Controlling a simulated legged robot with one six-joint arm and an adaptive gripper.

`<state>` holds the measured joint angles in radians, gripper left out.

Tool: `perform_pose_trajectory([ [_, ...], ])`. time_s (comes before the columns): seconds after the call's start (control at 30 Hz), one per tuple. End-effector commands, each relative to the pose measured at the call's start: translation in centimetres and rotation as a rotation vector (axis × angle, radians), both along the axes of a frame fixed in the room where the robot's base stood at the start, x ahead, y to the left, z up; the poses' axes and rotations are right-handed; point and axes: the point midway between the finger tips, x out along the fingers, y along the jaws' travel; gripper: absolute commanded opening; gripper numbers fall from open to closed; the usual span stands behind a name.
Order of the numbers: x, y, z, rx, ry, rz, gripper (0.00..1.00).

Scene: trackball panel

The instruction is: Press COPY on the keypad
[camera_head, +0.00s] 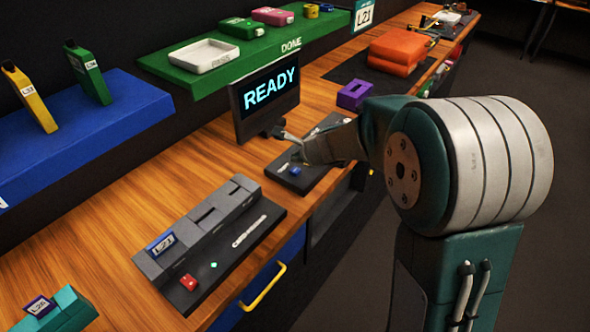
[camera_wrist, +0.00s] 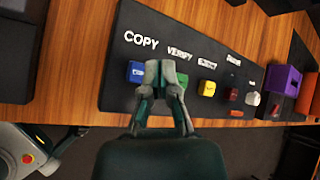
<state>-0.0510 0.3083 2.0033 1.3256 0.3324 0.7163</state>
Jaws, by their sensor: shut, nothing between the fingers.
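The dark keypad (camera_wrist: 125,40) fills the upper middle of the wrist view, with the printed words COPY, VERIFY and further labels too small to read. A blue button (camera_wrist: 136,72) sits below COPY. A green button (camera_wrist: 182,79) sits below VERIFY, partly hidden by my gripper. My gripper (camera_wrist: 160,68) is shut and empty, its fingertips appearing between the blue and green buttons, overlapping the blue one's right edge. I cannot tell whether they touch. In the head view, the keypad (camera_head: 316,176) lies on the wooden counter with the blue button (camera_head: 295,170) visible and my gripper (camera_head: 288,138) over it.
Yellow (camera_wrist: 207,88), red (camera_wrist: 233,95) and white (camera_wrist: 253,98) buttons continue to the right. A purple block (camera_wrist: 284,82) stands beyond the keypad. A monitor (camera_head: 266,97) reading READY stands behind it. A grey device (camera_head: 205,225) lies nearer on the counter.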

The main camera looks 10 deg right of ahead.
Motion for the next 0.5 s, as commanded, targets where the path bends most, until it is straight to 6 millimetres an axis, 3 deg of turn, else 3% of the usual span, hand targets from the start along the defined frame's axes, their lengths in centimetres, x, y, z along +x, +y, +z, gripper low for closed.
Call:
perform_pose_trajectory([
  [0.2,0.0,0.0,-1.4,-0.001,0.0,-0.001,0.0],
  [0.5,0.0,0.0,-1.5,-0.001,-0.001,0.0,0.0],
])
